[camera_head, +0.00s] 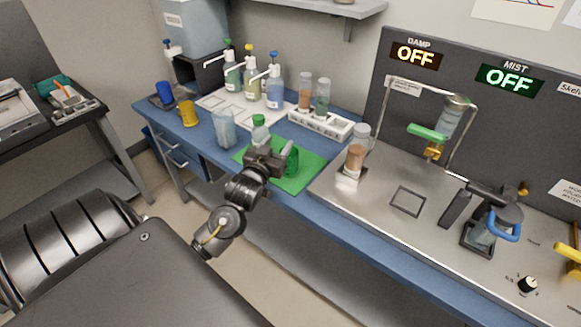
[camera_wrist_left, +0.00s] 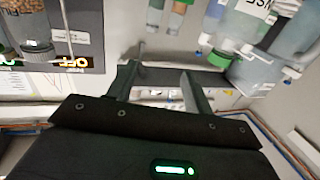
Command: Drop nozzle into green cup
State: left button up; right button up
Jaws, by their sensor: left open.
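A green cup (camera_head: 291,160) stands on the green mat (camera_head: 285,181) on the blue bench. My left gripper (camera_head: 276,156) is right beside the cup, at its left, partly covering it and the mat. The gripper is open, and its two fingers (camera_wrist_left: 160,82) are apart with nothing between them in the left wrist view. A clear bottle with a green cap (camera_head: 259,131) stands just behind the gripper. I cannot make out a separate nozzle, neither in the fingers nor inside the cup. My right gripper is out of view.
A clear cup (camera_head: 224,128), a yellow cup (camera_head: 188,113) and a blue cup (camera_head: 164,92) are to the left. A rack of jars (camera_head: 318,124) is behind right. A jar of brown grains (camera_head: 356,157) is at right.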

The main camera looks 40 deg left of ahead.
pick_arm(q)
jog(key=shift+s+d, duration=0.2)
jog(key=shift+s, duration=0.5)
jog(key=s+d+f+m+g+h, duration=0.35)
jog(key=s+d+f+g, duration=0.35)
jog(key=s+d+f, duration=0.55)
jog(key=s+d+f+m+g+h, duration=0.1)
jog(key=s+d+f+g, duration=0.2)
jog(key=s, duration=0.4)
jog(key=s+d+f+m+g+h, duration=0.1)
jog(key=s+d+f+g, duration=0.25)
jog(key=s, duration=0.35)
notch_tip(320, 180, down, 25)
jog(key=s+g, duration=0.1)
jog(key=g, duration=0.1)
jog(key=s+a+f, duration=0.3)
jog(key=s+f, duration=1.3)
jog(key=s, duration=0.1)
jog(key=shift+f+g, duration=0.35)
jog(key=shift+f, duration=0.05)
